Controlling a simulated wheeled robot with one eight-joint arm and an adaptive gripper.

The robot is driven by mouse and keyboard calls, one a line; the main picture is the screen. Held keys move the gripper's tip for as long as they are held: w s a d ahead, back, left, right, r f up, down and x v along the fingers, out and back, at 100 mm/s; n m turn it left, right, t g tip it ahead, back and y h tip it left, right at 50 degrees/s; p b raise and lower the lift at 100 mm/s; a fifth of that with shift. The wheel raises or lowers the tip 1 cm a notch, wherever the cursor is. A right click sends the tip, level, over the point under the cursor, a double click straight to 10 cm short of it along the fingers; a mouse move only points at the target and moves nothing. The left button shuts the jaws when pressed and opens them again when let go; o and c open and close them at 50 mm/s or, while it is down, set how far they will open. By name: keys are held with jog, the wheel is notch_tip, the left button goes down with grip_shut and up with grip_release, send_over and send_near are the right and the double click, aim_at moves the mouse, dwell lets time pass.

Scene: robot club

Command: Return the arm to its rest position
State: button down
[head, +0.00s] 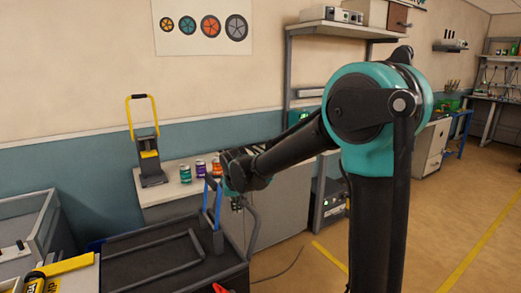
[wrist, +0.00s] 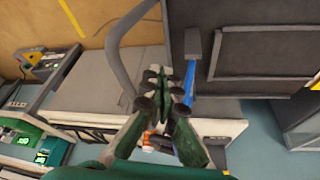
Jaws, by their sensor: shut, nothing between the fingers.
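My arm (head: 290,150) extends from the black column toward the left, above the dark cart top and in front of the bench. In the wrist view my gripper (wrist: 164,82) is shut and empty, its green fingers close together. In the head view the fingers are hidden or too small to tell apart from the teal wrist.
A dark cart (head: 170,262) with a handle and a blue upright (head: 217,205) stands below the wrist. Behind it, a pale bench (head: 160,192) carries several cans (head: 201,168) and a black-and-yellow press (head: 150,155). Open floor (head: 440,215) lies to the right.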

jog(key=s+d+f, duration=0.1)
jog(key=s+d, duration=0.3)
jog(key=d, duration=0.3)
jog(key=s+d+f+m, duration=0.1)
jog(key=s+d, duration=0.2)
jog(key=d, duration=0.3)
jog(key=s+d+f, duration=0.2)
jog(key=s+d, duration=0.2)
jog(key=d, duration=0.3)
jog(key=s+d+f+m, duration=0.1)
jog(key=s+d+f, duration=0.4)
jog(key=s+d, duration=0.3)
jog(key=s, duration=0.4)
jog(key=shift+h, duration=0.3)
jog(key=shift+s, duration=0.1)
